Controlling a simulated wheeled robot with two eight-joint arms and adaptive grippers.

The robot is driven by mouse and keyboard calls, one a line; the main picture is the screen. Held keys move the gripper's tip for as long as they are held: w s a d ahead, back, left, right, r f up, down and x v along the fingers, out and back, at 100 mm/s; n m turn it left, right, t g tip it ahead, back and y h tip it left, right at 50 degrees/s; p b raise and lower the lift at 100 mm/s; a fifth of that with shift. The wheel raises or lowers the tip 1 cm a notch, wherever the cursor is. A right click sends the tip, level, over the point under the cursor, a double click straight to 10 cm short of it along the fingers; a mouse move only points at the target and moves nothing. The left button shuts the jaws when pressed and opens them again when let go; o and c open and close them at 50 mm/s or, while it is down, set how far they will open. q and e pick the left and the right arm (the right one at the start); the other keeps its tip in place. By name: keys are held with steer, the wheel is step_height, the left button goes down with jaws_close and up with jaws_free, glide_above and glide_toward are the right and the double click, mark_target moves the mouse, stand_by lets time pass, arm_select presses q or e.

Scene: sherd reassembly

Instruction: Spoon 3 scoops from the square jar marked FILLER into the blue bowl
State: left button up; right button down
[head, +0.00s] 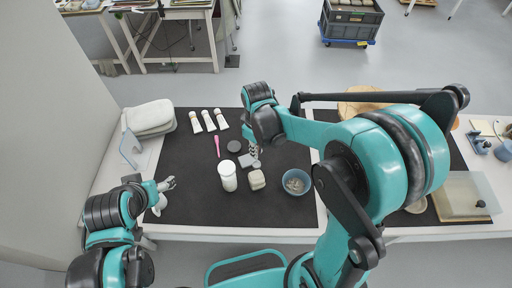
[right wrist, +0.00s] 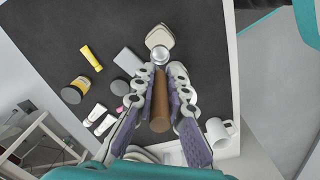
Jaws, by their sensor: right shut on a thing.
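My right gripper (head: 255,153) is shut on a spoon with a brown handle (right wrist: 160,108). The spoon's round silver end (right wrist: 160,57) points away from the fingers, against a beige squarish shape in the right wrist view (right wrist: 160,36). I cannot tell whether it touches that shape. In the head view, a small pale square jar (head: 257,180) stands just below this gripper; no marking is readable. The blue bowl (head: 297,182) stands to its right with greyish contents. My left gripper (head: 167,184) is at the mat's left edge, apart from these; its fingers look spread and empty.
A white cylindrical jar (head: 228,177) stands left of the square jar. A white mug (right wrist: 221,132) shows in the wrist view.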

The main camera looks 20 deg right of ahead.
mark_target(256, 164)
step_height(256, 164, down, 2)
steer(key=shift+f+b, duration=0.2)
steer(key=shift+b, duration=0.55)
step_height(256, 164, down, 8)
steer(key=b, duration=0.7)
steer(key=shift+f, duration=0.15)
steer(key=shift+r+p, duration=4.25)
steer(key=shift+r, duration=1.3)
steer(key=shift+f, duration=0.1)
